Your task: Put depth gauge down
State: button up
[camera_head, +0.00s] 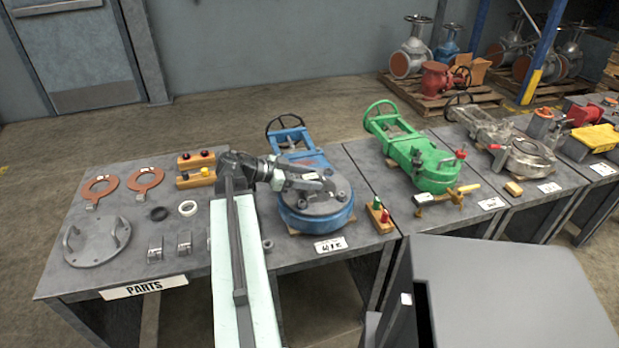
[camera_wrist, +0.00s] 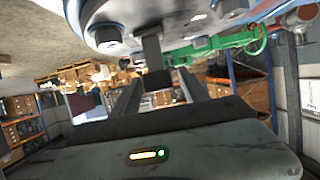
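My gripper (camera_head: 312,182) is over the top of the blue valve (camera_head: 313,210), at the end of my arm in the head view. In the wrist view my gripper's two dark fingers (camera_wrist: 160,86) stand apart, with background boxes showing between them. A small dark block between them touches neither finger as far as I can see. The grey studded cover of the blue valve fills the top of this view. A brass-coloured tool with a yellow handle (camera_head: 469,188) lies on the bench in front of the green valve (camera_head: 430,165); it may be the depth gauge, but I cannot be sure.
The parts bench (camera_head: 70,280) holds a round plate with handles (camera_head: 97,243), copper-coloured rings (camera_head: 145,180) and small fittings. A wooden block with red and green knobs (camera_head: 380,217) stands right of the blue valve. A dismantled grey valve (camera_head: 528,158) is further right.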

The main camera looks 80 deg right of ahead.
jog(key=shift+w+r, duration=0.15)
jog(key=shift+r, duration=0.15)
jog(key=p+v, duration=0.4)
jog(key=v, duration=0.7)
jog(key=shift+w+a+p, duration=0.25)
jog(key=shift+p, duration=0.1)
jog(key=shift+r, duration=0.1)
